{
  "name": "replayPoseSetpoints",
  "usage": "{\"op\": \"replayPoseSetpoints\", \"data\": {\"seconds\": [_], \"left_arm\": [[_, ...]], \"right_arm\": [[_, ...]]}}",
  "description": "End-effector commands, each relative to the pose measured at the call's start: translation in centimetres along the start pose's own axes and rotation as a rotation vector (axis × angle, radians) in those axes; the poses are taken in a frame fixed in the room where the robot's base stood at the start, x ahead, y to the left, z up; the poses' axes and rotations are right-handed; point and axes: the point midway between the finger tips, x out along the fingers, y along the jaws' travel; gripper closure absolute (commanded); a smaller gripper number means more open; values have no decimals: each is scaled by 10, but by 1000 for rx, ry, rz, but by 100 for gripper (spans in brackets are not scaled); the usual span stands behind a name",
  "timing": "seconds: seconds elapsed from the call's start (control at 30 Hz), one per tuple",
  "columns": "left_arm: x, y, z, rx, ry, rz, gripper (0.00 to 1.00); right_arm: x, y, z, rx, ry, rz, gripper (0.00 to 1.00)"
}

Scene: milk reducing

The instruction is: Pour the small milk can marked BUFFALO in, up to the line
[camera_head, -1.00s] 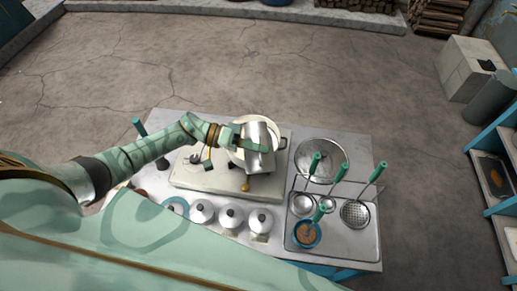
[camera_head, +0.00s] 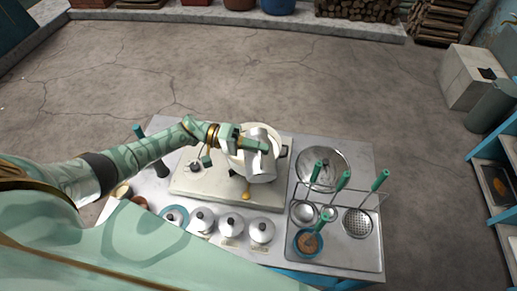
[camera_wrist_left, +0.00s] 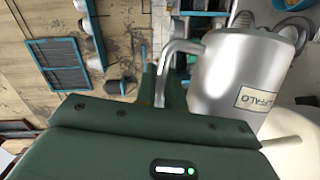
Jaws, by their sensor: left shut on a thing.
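My left gripper (camera_head: 250,143) is shut on the handle of a silver metal can (camera_head: 264,162). The pot's pale side (camera_wrist_left: 290,124) shows at the right of the left wrist view. The can hides much of the pot's inside, so I cannot see a line, a milk level or any stream. My right gripper is not in view.
The pot stands on a pale stove block (camera_head: 205,185) with a yellow knob (camera_head: 246,196). Lidded metal cans (camera_head: 231,224) line the front edge. At right are a round metal pan (camera_head: 322,165) and a rack (camera_head: 365,194) of green-handled ladles and strainers.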

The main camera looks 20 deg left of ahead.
Motion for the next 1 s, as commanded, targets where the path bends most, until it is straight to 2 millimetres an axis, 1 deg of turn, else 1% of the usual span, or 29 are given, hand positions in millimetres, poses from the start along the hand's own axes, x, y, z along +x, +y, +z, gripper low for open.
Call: {"op": "replayPoseSetpoints", "data": {"seconds": [0.3, 0.53, 0.67, 0.73, 0.87, 0.97, 1.0], "left_arm": [[-3, 1, -8, -59, 2, 28, 100], [-2, 2, -6, -50, 1, 22, 100], [1, 6, 4, 61, 5, -43, 100], [3, 4, 12, 126, 6, -81, 100], [6, -2, 23, 231, 6, -133, 100], [10, -7, 33, 361, 9, -186, 100], [12, -10, 38, 435, 9, -215, 100]], "right_arm": [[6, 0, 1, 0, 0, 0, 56], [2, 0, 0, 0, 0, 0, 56], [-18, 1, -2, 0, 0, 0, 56], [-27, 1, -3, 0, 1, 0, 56], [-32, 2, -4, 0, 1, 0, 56], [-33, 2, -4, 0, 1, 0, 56], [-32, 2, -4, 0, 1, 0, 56]]}}
